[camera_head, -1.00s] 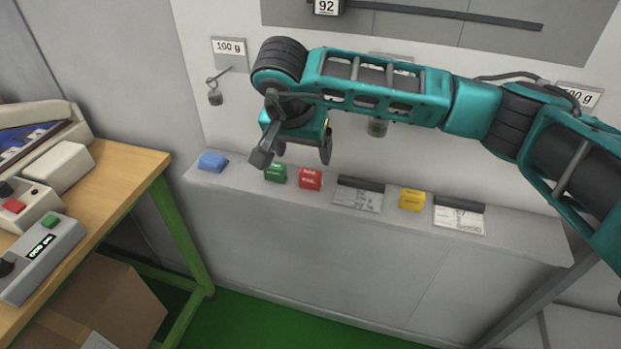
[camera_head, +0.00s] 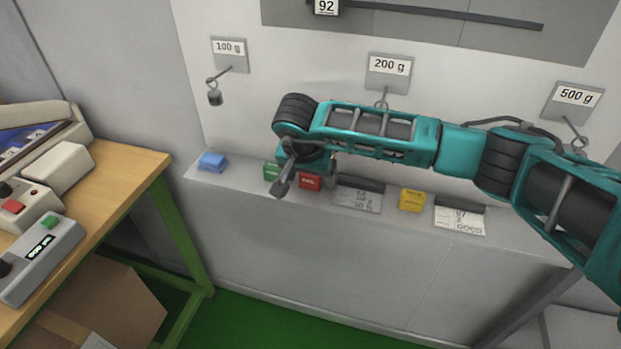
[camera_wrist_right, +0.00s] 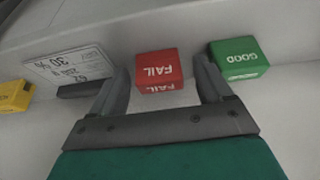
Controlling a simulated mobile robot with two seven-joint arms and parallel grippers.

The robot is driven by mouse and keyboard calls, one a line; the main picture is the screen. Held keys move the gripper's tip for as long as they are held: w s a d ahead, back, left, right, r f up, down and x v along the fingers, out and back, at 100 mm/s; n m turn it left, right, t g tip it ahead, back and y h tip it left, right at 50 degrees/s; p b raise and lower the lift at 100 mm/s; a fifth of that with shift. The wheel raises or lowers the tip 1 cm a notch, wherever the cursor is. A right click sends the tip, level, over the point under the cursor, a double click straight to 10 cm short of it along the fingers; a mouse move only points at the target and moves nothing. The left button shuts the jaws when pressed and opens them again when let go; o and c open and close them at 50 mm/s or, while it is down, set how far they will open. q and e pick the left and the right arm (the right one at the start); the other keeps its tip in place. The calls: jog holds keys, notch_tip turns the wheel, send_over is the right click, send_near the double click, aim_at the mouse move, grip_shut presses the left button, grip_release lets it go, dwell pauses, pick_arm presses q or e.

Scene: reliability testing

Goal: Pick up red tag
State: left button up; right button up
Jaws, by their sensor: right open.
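The red tag (camera_head: 309,181), a small block, sits on the grey ledge between the green tag and a clipboard, partly behind my right gripper in the head view. In the right wrist view the red tag (camera_wrist_right: 160,72) reads FAIL and lies between and just beyond the fingertips. My right gripper (camera_wrist_right: 161,78) is open and empty, its fingers to either side of the red tag's near end. In the head view my right gripper (camera_head: 300,184) is over the ledge at the red tag. My left gripper is not in view.
The green tag (camera_wrist_right: 238,58), marked GOOD, is close beside one finger. A clipboard (camera_wrist_right: 72,68) and a yellow tag (camera_head: 412,200) lie on the other side. Blue tags (camera_head: 212,162) lie at the ledge's left end. Hanging weights and the wall stand behind the ledge (camera_head: 240,192).

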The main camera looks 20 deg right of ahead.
jog(key=c, duration=1)
jog(key=shift+r, duration=0.1)
